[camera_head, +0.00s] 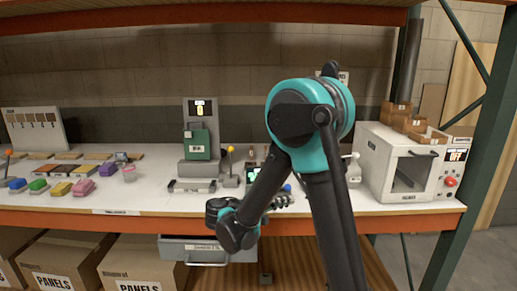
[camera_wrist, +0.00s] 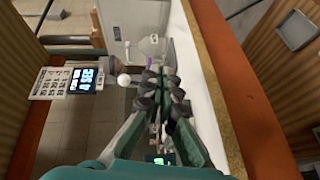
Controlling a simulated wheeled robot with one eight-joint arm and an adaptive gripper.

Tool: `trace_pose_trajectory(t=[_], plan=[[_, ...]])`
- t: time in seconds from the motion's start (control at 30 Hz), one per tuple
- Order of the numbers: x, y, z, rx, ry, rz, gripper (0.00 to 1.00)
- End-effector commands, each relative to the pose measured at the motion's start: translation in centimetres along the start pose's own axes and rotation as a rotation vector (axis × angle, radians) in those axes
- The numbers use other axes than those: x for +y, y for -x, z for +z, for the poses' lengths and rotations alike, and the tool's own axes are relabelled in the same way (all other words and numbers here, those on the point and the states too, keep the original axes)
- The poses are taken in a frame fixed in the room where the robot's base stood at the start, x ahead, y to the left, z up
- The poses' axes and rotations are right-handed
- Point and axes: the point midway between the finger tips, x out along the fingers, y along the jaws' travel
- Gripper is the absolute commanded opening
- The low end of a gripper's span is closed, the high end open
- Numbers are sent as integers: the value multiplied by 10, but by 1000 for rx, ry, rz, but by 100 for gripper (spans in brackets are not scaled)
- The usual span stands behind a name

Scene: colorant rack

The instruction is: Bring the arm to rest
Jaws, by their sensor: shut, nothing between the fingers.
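My arm (camera_head: 310,110) is bent in front of the shelf, in the middle of the head view. Its black and teal links reach up, then fold down to the left. My gripper (camera_head: 283,202) is low near the front edge of the white worktop (camera_head: 120,203). In the wrist view my gripper (camera_wrist: 163,88) has its dark fingertips together, with nothing held between them. My arm hides part of the worktop behind it.
A white oven-like box (camera_head: 400,165) with an OFF display stands at the right. A grey drawer (camera_head: 207,250) sits beneath the worktop's edge, seemingly pulled out. A grey machine (camera_head: 200,110) with a green panel stands behind. Coloured blocks (camera_head: 60,189) lie at left; cardboard boxes (camera_head: 145,265) are below.

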Motion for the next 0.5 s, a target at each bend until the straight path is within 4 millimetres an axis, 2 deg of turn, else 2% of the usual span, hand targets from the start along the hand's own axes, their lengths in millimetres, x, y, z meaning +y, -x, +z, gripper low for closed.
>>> trace_pose_trajectory(t=[0.17,0.3,0.4,0.5], plan=[[-13,-45,35,-52,40,-183,0],[-33,-76,79,-97,46,-398,0],[-50,-87,112,-124,23,-559,0],[-67,-88,143,-144,-27,-715,0]])
